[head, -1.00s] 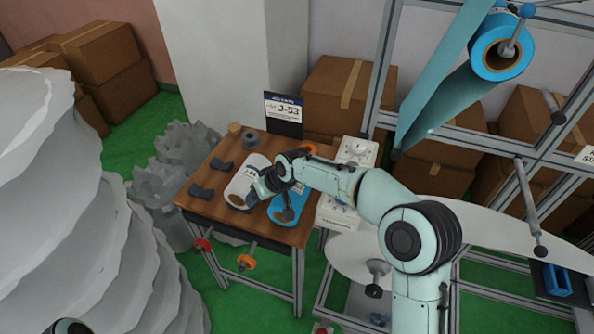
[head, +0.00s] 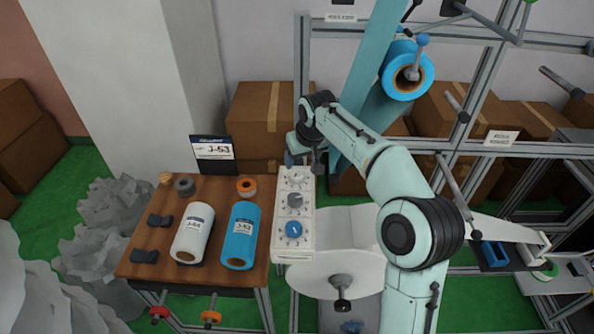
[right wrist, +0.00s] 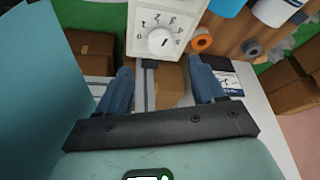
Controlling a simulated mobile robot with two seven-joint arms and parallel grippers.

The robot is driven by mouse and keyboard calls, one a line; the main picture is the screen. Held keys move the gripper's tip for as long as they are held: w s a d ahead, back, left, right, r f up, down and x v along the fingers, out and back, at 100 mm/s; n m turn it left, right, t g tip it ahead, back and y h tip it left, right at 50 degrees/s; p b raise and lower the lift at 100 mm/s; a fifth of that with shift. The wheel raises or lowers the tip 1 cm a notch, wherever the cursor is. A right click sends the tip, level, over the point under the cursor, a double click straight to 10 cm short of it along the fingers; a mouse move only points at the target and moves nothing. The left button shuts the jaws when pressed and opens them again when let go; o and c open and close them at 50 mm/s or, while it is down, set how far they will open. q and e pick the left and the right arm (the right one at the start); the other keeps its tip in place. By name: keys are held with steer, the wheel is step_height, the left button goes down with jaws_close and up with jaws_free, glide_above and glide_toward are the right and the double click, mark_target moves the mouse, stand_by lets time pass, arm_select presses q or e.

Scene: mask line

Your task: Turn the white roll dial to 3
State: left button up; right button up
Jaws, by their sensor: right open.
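The white roll dial (head: 297,178) is the top knob on a pale control panel (head: 280,246), right of the wooden table. It also shows in the right wrist view as a round white knob (right wrist: 160,41) with printed numbers around it. I cannot tell which number it points to. My right gripper (head: 303,160) is at the panel's far end, just beyond the dial. In the right wrist view its two blue fingers (right wrist: 163,82) are spread with nothing between them, and the dial lies ahead of them, apart from the tips. My left gripper is out of view.
A grey knob (head: 295,200) and a blue knob (head: 294,229) sit below on the panel. The table (head: 135,262) holds a white roll (head: 193,232) and a blue roll (head: 241,236). A hanging blue roll (head: 404,75) and metal frame stand close to my right arm.

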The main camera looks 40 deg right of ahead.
mark_target(296, 173)
steer(key=x, duration=0.8)
steer(key=shift+w, duration=0.15)
steer(key=shift+c, duration=0.3)
steer(key=c, duration=1)
